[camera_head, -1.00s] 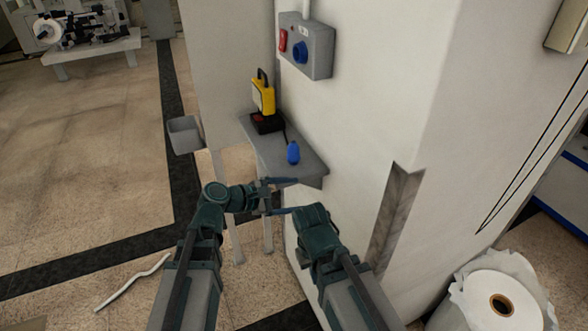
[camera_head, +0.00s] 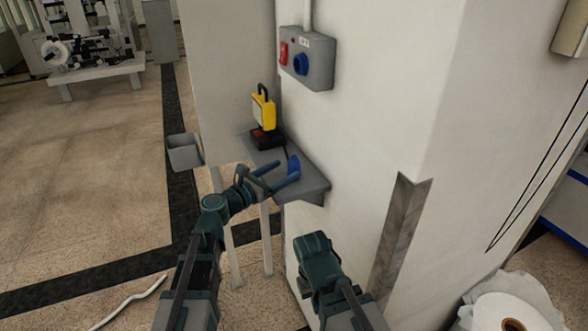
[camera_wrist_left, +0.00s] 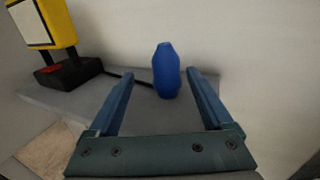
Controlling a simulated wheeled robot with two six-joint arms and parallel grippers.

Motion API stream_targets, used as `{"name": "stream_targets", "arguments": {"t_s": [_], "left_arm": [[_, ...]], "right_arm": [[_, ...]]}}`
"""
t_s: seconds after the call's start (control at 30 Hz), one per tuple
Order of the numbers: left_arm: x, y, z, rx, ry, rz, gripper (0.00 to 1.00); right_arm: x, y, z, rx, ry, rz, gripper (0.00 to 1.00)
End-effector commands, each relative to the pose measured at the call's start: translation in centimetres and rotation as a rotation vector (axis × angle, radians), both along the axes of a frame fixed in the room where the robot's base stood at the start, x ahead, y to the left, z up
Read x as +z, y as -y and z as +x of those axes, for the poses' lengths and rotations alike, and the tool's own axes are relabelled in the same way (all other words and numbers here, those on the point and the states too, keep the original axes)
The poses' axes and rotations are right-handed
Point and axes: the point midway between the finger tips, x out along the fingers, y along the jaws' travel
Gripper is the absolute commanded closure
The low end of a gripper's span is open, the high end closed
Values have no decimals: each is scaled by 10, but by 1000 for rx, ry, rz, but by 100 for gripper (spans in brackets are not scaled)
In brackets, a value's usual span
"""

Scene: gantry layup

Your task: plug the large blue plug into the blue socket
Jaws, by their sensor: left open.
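The large blue plug (camera_head: 293,165) stands on the grey shelf (camera_head: 312,187) fixed to the white wall. In the left wrist view the blue plug (camera_wrist_left: 166,72) is upright just beyond the open fingers, roughly centred between them. My left gripper (camera_head: 280,177) is open and empty, low over the shelf; its fingers (camera_wrist_left: 160,95) show on both sides of the plug's line. The blue socket (camera_head: 300,64) is on a grey wall box above the shelf. My right arm (camera_head: 318,262) is at lower centre; its gripper does not show.
A yellow work lamp (camera_head: 263,108) stands on a black base with a red switch at the shelf's back. A cable runs from it toward the plug. A grey bin (camera_head: 185,151) hangs left of the shelf. A red switch (camera_head: 283,54) sits beside the socket.

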Motion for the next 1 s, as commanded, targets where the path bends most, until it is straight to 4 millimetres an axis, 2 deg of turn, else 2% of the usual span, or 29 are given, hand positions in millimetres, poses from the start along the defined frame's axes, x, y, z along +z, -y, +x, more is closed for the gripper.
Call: {"name": "stream_targets", "arguments": {"t_s": [0.13, 0.47, 0.8, 1.0], "left_arm": [[0, 12, 12, -2, 1, 1, 16], [1, 18, 16, -1, 1, 1, 16], [5, 52, 44, -2, 0, 1, 16], [5, 56, 46, -1, 0, 1, 16]], "right_arm": [[0, 0, 0, 0, 0, 0, 100], [1, 0, 0, 0, 0, 0, 100], [5, 0, 0, 0, 0, 0, 100], [5, 0, 0, 0, 0, 0, 100]]}}
